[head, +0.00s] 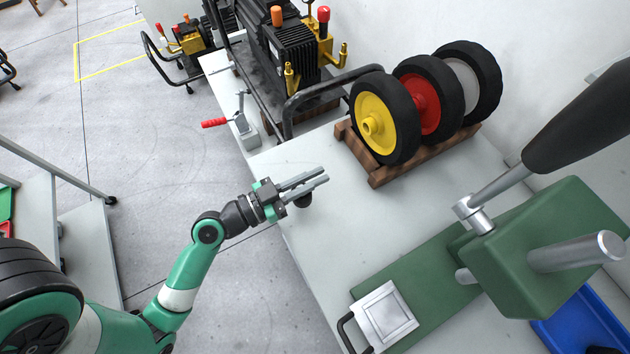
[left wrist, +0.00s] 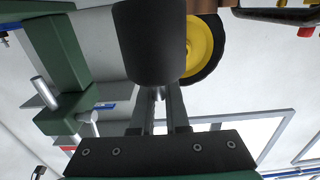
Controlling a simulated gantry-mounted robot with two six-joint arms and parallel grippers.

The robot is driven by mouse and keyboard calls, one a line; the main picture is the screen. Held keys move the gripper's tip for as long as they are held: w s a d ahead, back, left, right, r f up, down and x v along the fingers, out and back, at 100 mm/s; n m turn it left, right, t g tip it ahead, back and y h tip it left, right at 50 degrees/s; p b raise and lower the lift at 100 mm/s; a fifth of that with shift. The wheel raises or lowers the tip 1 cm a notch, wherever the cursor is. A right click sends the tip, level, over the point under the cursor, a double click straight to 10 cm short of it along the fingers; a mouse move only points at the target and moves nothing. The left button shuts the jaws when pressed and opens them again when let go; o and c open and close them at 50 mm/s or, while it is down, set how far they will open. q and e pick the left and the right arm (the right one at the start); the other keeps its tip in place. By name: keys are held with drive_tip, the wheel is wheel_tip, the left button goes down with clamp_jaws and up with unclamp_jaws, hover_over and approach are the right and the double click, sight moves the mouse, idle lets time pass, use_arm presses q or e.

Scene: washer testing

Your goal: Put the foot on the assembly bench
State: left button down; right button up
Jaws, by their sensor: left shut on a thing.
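My left gripper (head: 318,177) is over the near left part of the light grey assembly bench (head: 330,235). It is shut on the foot, a small black piece (head: 303,201) that shows just below the fingers in the head view. In the left wrist view the foot (left wrist: 150,40) is a large dark rounded cylinder at the tips of the left gripper (left wrist: 160,97). I cannot tell whether the foot touches the bench top. My right gripper is not in view.
Wheels with yellow (head: 376,118), red and grey hubs stand in a wooden rack (head: 385,177) at the back. A green press (head: 545,255) is at the right, and a red-handled clamp (head: 243,130) at the left edge. The bench middle is clear.

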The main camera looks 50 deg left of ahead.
use_arm(q)
drive_tip(key=f, duration=0.1)
drive_tip(key=f+b, duration=0.2)
drive_tip(key=shift+w+a+f, duration=0.25)
drive_tip(key=shift+w+f, duration=0.1)
drive_tip(key=shift+w, duration=0.05)
drive_tip(key=shift+f, duration=0.2)
drive_tip(key=shift+s+r, duration=0.1)
drive_tip(key=shift+b, duration=0.35)
drive_tip(key=c, duration=0.9)
unclamp_jaws()
